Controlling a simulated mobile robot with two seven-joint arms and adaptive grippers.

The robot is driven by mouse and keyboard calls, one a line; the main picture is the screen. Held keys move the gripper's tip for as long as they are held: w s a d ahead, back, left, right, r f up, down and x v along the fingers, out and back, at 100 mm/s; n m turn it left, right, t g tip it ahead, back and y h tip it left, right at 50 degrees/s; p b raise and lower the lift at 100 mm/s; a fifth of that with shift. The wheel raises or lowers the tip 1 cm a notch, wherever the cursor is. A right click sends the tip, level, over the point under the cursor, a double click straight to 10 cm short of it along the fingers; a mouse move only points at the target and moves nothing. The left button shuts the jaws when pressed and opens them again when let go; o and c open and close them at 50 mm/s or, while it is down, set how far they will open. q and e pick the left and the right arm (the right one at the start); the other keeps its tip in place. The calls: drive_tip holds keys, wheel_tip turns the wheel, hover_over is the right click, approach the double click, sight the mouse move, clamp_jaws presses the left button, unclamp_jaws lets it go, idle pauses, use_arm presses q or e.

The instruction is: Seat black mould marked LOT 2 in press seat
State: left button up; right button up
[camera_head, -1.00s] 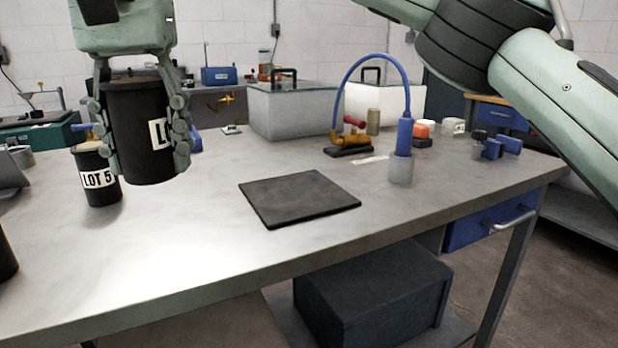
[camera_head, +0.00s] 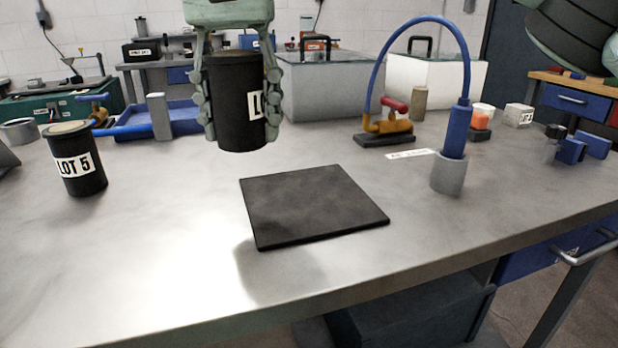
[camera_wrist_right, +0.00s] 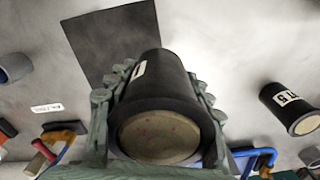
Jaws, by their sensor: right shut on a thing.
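My right gripper (camera_head: 241,137) is shut around a black cylindrical mould (camera_head: 236,105) and holds it upright above the bench, behind the black square mat (camera_head: 312,204). Its white label shows only "LO"; the lot number is hidden by a finger. In the right wrist view the held mould (camera_wrist_right: 158,132) shows its pale, speckled top between the fingers. Another black mould, marked LOT 5 (camera_head: 80,178), stands on the bench at the left; it also shows in the right wrist view (camera_wrist_right: 290,110). I cannot pick out a press seat with certainty. My left gripper is not in view.
A blue tray (camera_head: 183,112) lies behind at left. Lidded tanks (camera_head: 330,92) are at the back. The bench front is clear.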

hover_over(306, 196)
wheel_tip(306, 196, down, 5)
drive_tip(key=shift+r, duration=0.15)
drive_tip(key=shift+f, duration=2)
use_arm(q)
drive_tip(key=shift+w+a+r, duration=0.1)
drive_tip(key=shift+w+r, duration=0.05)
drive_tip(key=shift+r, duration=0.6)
use_arm(e)
drive_tip(key=shift+f, duration=0.2)
drive_tip(key=o, duration=0.9)
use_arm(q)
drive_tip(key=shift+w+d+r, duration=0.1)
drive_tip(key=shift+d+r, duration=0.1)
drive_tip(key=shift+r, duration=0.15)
use_arm(e)
drive_tip(key=shift+o, duration=1.3)
